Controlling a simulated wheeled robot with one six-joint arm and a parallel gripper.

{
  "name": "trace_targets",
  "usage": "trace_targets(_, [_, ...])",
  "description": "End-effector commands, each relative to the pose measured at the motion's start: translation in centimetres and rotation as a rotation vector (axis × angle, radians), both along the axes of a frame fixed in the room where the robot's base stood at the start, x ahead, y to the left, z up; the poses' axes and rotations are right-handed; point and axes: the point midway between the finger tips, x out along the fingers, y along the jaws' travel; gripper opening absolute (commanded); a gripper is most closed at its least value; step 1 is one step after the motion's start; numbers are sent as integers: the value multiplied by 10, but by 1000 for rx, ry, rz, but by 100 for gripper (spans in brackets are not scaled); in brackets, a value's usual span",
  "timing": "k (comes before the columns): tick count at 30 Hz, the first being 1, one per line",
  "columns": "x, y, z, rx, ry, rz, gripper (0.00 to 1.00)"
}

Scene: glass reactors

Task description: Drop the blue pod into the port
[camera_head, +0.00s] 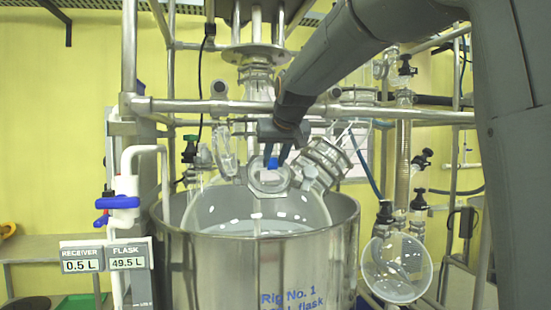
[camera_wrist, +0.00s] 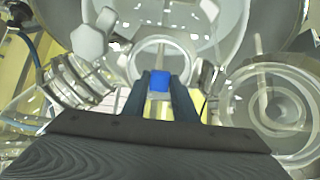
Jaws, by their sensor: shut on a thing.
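My gripper (camera_head: 274,158) is shut on the blue pod (camera_head: 272,163), which sits between its two dark fingertips. In the wrist view the pod (camera_wrist: 160,82) shows as a small blue block between the fingers (camera_wrist: 159,88). The pod is in front of or over the round glass port (camera_head: 269,180) on the flask lid in the head view. In the wrist view the port's clear ring (camera_wrist: 163,47) lies around and beyond the fingertips. I cannot tell the height of the pod above the rim.
A large steel vessel (camera_head: 255,270) surrounds the glass flask. An angled glass neck (camera_head: 325,160) stands right of the port, and another neck (camera_wrist: 75,82) shows in the wrist view. A round glass receiver (camera_head: 397,268) hangs at right.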

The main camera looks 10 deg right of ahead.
Motion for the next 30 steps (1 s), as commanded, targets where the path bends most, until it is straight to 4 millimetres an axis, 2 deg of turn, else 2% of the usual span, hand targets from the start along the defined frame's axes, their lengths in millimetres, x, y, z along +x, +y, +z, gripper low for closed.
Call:
trace_targets(15, [20,0,-17,0,0,0,0])
trace_targets(29, [22,0,-19,0,0,0,0])
trace_targets(30, [22,0,-19,0,0,0,27])
